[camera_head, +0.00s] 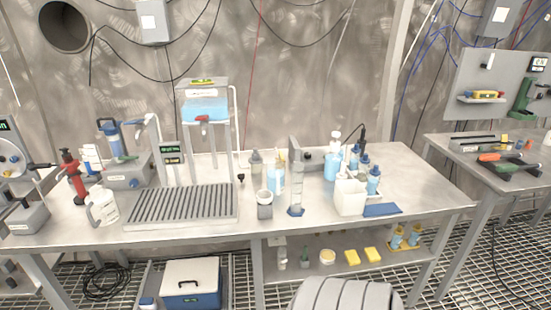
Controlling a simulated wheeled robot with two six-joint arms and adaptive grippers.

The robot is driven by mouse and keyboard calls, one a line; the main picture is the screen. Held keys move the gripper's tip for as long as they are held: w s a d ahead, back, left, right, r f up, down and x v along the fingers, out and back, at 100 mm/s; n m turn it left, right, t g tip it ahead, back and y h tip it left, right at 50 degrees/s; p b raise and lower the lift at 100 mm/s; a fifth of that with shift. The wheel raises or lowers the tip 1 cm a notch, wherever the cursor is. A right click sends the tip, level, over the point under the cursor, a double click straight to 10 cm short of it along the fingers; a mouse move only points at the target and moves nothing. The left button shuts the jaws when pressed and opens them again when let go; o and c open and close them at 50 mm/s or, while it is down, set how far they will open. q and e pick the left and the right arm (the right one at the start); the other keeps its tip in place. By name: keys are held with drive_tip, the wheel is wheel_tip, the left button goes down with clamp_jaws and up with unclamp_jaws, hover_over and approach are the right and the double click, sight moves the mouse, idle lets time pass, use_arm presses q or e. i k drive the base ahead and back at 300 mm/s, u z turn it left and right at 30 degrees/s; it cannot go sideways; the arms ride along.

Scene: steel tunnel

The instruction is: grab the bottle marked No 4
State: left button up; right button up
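No marking reading No 4 is legible on any bottle. Several small blue bottles with dark caps (373,181) stand at the right of the steel bench, behind and beside a white container. A larger bottle with blue contents and a white top (331,166) stands just left of them. A clear bottle with blue liquid (276,180) stands mid-bench, beside a greyish bottle (256,164). A white jug-like bottle (102,208) stands at the left. Small bottles with blue and orange parts (398,236) stand on the lower shelf. Neither gripper is in view.
The steel bench (430,193) is clear at its right end. A slotted drain tray (182,206) lies below a blue tank (205,108). A white container (350,197), a grey cup (264,205) and a tall clear cylinder (296,190) stand near the front. A second bench (445,146) is at the right.

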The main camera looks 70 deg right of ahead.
sight(282, 259)
drive_tip(key=z, duration=0.55)
drive_tip(key=i, duration=1)
drive_tip(key=z, duration=1.05)
drive_tip(key=i, duration=0.5)
drive_tip(key=z, duration=0.35)
